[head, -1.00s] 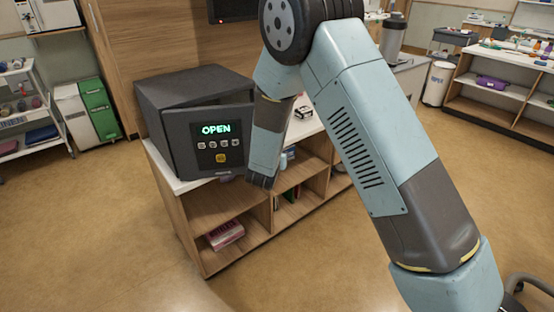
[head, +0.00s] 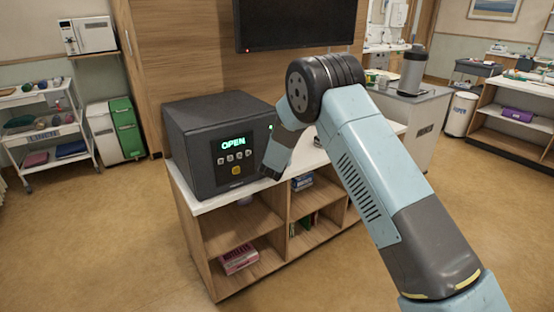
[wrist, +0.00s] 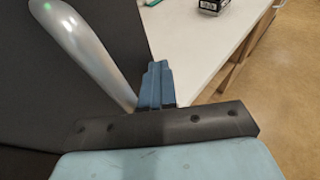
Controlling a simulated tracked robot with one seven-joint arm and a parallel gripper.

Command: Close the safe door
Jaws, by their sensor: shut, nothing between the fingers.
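The dark grey safe (head: 190,112) stands on the white-topped shelf unit. Its door (head: 205,165) carries a keypad and a lit green display (head: 233,143) reading OPEN. The door looks nearly flush with the body; I cannot tell whether a thin gap is left. My gripper (head: 270,174) is shut and empty, pointing down at the door's right edge. In the wrist view its blue fingers (wrist: 156,85) are together beside a dark surface, with a pale metallic bar (wrist: 88,50), perhaps the door's handle, to their left. Whether the fingers touch the door is unclear.
The white shelf top (wrist: 190,45) is clear to the right of my gripper, with a small black box (wrist: 212,5) farther along. The open shelves below hold books (head: 239,258). A dark screen (head: 295,25) hangs above, and a grey canister (head: 413,70) stands behind on a counter.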

